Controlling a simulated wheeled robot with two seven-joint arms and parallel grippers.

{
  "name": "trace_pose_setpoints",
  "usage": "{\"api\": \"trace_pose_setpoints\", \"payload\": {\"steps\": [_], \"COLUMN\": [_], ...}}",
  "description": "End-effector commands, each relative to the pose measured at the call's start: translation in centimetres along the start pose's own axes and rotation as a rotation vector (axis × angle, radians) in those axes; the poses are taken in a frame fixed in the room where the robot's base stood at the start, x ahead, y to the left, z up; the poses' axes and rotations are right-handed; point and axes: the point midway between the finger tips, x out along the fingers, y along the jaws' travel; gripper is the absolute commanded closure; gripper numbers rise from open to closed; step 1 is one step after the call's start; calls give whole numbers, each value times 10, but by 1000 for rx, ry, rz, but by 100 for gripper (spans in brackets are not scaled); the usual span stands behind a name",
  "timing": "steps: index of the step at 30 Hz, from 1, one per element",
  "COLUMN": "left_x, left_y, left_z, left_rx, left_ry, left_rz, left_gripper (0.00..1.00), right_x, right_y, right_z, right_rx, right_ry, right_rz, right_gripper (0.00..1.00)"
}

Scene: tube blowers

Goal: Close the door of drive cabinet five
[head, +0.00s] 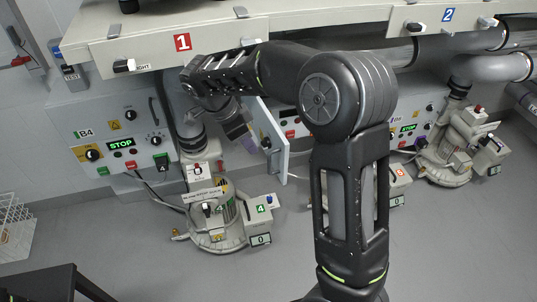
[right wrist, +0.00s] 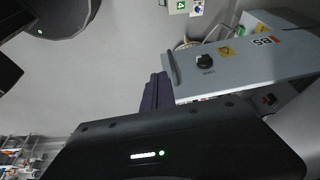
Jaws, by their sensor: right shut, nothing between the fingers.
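The door of drive cabinet five (head: 272,145) stands swung out from the wall in the head view, seen nearly edge-on. In the right wrist view the door (right wrist: 235,70) shows its grey outer face with an upside-down B5 label, a black knob and a yellow warning sticker. My right gripper (head: 240,132) is shut and empty, just left of the door in the head view. Its dark purple fingers (right wrist: 156,93) lie beside the door's edge in the right wrist view; I cannot tell whether they touch. My arm hides much of cabinet five. My left gripper is out of view.
Cabinet B4 (head: 120,142) is on the wall at left with a green STOP display. Blower five (head: 397,180) is partly behind my arm. A shelf (head: 290,25) overhangs the cabinets. The front floor is mostly clear.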

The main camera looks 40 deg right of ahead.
Motion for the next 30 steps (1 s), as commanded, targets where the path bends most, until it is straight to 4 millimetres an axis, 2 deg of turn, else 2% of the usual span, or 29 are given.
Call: {"api": "trace_pose_setpoints", "payload": {"steps": [8, 19, 24, 30], "left_x": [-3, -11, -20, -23], "left_y": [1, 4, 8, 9], "left_z": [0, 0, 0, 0], "left_rx": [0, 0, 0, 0], "left_ry": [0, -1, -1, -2], "left_rz": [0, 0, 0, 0], "left_gripper": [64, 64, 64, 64], "right_x": [27, 100, 106, 113], "right_y": [1, 1, 0, 0], "right_z": [0, 0, -26, -36], "right_rx": [0, -2, 2, -1], "right_ry": [0, 0, -1, -1], "right_rz": [5, 5, 2, 0], "right_gripper": [100, 100, 100, 100]}}
